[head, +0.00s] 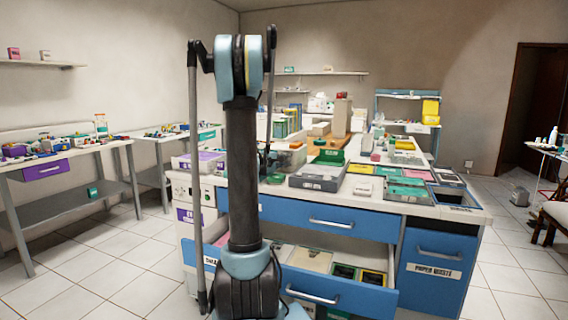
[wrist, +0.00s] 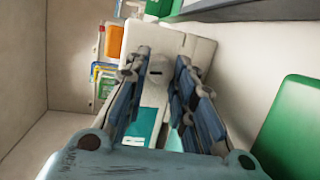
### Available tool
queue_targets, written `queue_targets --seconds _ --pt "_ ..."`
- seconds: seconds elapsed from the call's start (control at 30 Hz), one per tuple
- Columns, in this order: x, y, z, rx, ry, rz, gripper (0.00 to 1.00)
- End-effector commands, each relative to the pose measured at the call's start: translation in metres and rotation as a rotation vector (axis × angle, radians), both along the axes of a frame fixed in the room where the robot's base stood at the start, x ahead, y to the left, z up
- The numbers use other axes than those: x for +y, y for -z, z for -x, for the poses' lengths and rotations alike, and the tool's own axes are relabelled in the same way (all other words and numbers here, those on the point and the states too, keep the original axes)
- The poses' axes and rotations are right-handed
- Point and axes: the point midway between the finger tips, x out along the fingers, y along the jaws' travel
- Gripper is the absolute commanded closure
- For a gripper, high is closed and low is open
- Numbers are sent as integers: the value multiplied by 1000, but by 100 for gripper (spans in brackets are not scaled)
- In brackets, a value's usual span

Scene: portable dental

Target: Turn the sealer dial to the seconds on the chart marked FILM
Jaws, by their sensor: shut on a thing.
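In the wrist view my gripper (wrist: 161,62) has its two blue-grey fingers on either side of a small grey round knob with a dark slot, the sealer dial (wrist: 157,72). The fingers are closed on the dial, though the contact itself is hard to see. The dial is on a pale, whitish body, the sealer (wrist: 172,40). No numbers or pointer mark can be read. The chart with the FILM line cannot be made out in either view. In the head view my arm column blocks the middle, and the gripper cannot be made out clearly.
The wrist view shows an orange item (wrist: 115,40) and a large green item (wrist: 292,125) near the fingers. In the head view the crowded white worktop (head: 352,184) has an open lower drawer (head: 325,294) in front.

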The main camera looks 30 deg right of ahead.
Motion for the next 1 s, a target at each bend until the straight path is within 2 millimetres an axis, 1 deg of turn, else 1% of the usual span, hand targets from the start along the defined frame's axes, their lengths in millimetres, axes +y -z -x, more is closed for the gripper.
queue_targets --seconds 0.1,0.13,0.17,0.2,0.23,0.53,0.67,0.77,0.87,1.0 --pt "-1 2 2 -2 5 -4 100" --pt "-1 2 2 -2 5 -4 74" --pt "-1 2 2 -1 5 -5 67" --pt "-1 1 2 -2 5 -4 58" --pt "-1 1 2 -2 5 -4 55" --pt "-1 0 1 -1 2 -2 55" --pt "5 -1 3 -1 1 -2 55" --pt "15 -3 8 -1 -1 -2 55" --pt "30 -5 17 -1 -1 -2 55" --pt "55 -9 29 -1 -2 -2 55"
